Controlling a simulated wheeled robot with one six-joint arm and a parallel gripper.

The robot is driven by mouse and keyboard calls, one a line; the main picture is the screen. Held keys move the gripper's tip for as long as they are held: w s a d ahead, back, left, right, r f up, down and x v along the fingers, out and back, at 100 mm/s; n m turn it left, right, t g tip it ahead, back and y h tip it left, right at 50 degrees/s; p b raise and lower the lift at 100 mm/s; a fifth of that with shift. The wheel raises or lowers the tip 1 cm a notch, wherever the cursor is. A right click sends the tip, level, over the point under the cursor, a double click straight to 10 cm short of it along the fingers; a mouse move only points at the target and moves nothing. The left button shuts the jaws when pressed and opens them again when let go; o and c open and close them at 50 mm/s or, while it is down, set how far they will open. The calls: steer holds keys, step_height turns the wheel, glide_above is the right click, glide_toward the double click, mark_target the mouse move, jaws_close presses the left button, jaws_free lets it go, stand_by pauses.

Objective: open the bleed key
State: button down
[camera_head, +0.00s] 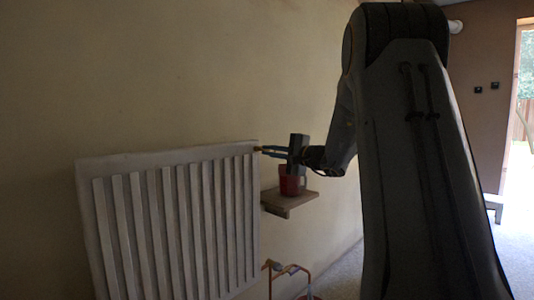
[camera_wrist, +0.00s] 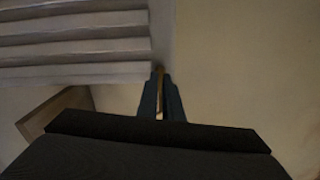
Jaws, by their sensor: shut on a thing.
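The bleed key (camera_head: 257,149) is a small brass-coloured piece at the upper right edge of the white ribbed radiator (camera_head: 160,157). My gripper (camera_head: 264,150) reaches it from the right, and its blue fingers are shut on the key. In the wrist view the brass key (camera_wrist: 159,78) shows as a thin strip between the two fingertips (camera_wrist: 160,88), beside the radiator's edge (camera_wrist: 75,72). The fingers hide part of the key, so its turned angle cannot be told.
A small wooden shelf (camera_head: 288,203) juts from the wall under my gripper, with a red mug (camera_head: 290,184) on it. Copper pipes (camera_head: 283,269) run below, near the radiator's lower right. The plaster wall (camera_head: 200,70) above the radiator is bare. A bright doorway is at far right.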

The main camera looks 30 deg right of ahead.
steer(key=shift+f+b, duration=0.15)
steer(key=shift+b, duration=0.15)
steer(key=n+b, duration=0.2)
steer(key=b, duration=0.2)
steer(key=shift+b, duration=0.3)
steer(key=c, duration=1.8)
jaws_free()
steer(key=shift+o, duration=0.2)
steer(key=b+v, duration=0.2)
steer(key=v, duration=1)
